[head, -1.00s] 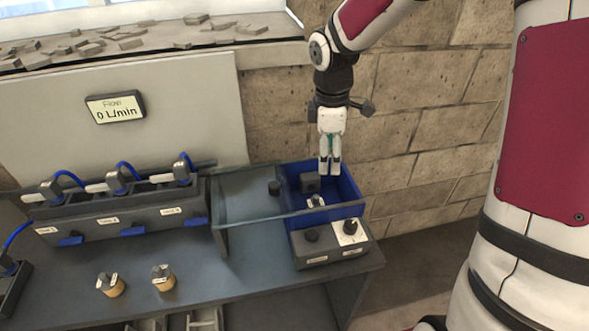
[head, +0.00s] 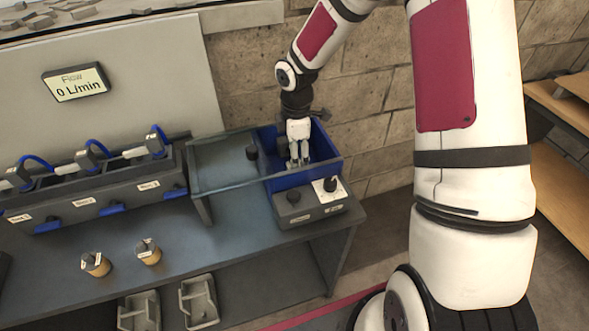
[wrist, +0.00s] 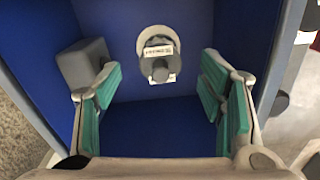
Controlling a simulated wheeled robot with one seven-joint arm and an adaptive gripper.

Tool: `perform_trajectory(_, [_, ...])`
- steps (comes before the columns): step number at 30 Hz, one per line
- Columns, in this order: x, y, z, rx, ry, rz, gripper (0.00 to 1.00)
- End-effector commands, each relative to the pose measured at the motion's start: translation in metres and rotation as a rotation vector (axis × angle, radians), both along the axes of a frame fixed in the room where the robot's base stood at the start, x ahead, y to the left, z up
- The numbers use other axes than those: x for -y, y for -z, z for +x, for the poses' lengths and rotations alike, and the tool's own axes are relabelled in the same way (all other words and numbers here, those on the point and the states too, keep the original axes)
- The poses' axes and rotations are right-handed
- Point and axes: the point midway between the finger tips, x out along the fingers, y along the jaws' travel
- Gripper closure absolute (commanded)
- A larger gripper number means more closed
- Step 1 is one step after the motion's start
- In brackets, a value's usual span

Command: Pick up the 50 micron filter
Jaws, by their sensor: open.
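A filter with a grey knob and a white label (wrist: 159,50) stands in the blue bin (wrist: 153,126). Its label is too small to read, so I cannot tell whether it is the 50 micron one. My gripper (wrist: 168,98) is open, its teal pads spread on either side and the filter between and beyond them, apart from both. In the head view my gripper (head: 299,163) points down inside the blue bin (head: 296,181) and hides the filter. Two tan filters with grey tops, a left one (head: 96,264) and a right one (head: 149,252), stand on the bench; their labels are unreadable.
A grey block (wrist: 85,64) sits in the bin, left of the filter in the wrist view. The bin walls are close around my gripper. A control box with knobs (head: 307,208) stands in front of the bin. A housing row with blue handles (head: 90,194) is left.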

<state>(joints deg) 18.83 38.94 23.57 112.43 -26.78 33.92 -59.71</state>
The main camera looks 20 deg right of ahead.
Motion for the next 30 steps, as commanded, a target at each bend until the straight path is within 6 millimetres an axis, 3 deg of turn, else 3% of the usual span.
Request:
perform_trajectory(10, [-0.006,0.044,-0.001,-0.004,0.0,0.001,0.37])
perform_trajectory(19, [-0.006,0.05,0.0,0.0,0.001,0.0,0.37])
perform_trajectory(20, [-0.006,0.05,0.0,0.0,0.001,0.0,0.39])
perform_trajectory(26, [-0.006,0.05,0.0,-0.001,0.001,0.0,0.85])
perform_trajectory(30, [-0.006,0.05,0.0,-0.001,0.001,0.0,0.94])
